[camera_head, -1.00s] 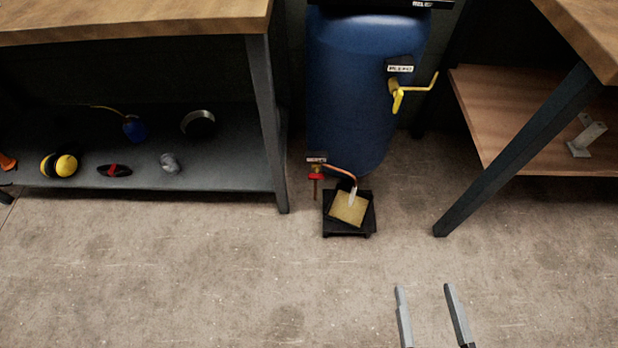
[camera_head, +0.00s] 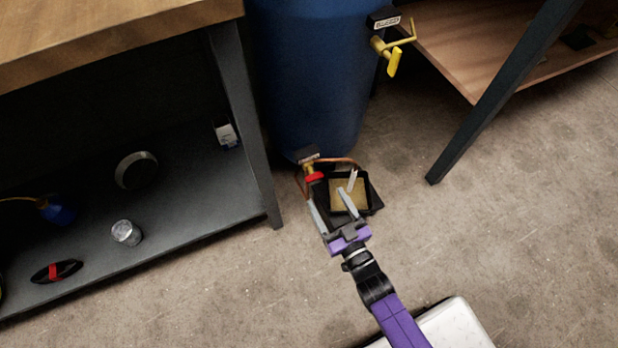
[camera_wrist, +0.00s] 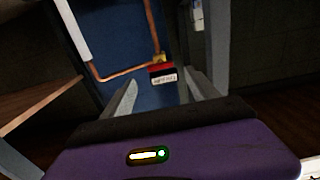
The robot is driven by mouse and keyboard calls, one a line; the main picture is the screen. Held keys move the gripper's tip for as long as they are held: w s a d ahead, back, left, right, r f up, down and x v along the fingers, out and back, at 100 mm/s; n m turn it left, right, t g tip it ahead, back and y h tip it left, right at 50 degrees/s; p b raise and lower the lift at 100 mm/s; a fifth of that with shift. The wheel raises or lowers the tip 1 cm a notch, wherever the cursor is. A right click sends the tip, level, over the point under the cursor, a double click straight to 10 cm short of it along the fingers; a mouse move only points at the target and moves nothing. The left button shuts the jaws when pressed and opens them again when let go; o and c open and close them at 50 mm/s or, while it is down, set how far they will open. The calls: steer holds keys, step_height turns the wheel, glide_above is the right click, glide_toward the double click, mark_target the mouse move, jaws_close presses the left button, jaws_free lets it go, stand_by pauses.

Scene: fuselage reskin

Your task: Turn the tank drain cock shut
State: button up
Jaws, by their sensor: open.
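The drain cock (camera_head: 314,177) has a red handle and a brass body, low at the foot of the blue tank (camera_head: 318,80), under a small black label plate. A copper pipe runs from it to the right. My gripper (camera_head: 326,196) is open and empty, its two grey fingers pointing at the cock from just in front and below. In the wrist view, the red handle (camera_wrist: 160,67) and its white label show ahead, between the open fingers (camera_wrist: 161,81). Whether a finger touches the handle cannot be told.
A black drip tray (camera_head: 372,196) with a tan pad stands right beside the cock. A yellow-handled valve (camera_head: 393,60) sits higher on the tank. The workbench leg (camera_head: 245,125) is close on the left; another table leg (camera_head: 500,95) is on the right.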

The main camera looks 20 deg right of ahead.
mark_target(312, 173)
steer(key=w+b, duration=0.2)
steer(key=w, duration=0.5)
steer(key=shift+w, duration=0.1)
steer(key=c, duration=1.4)
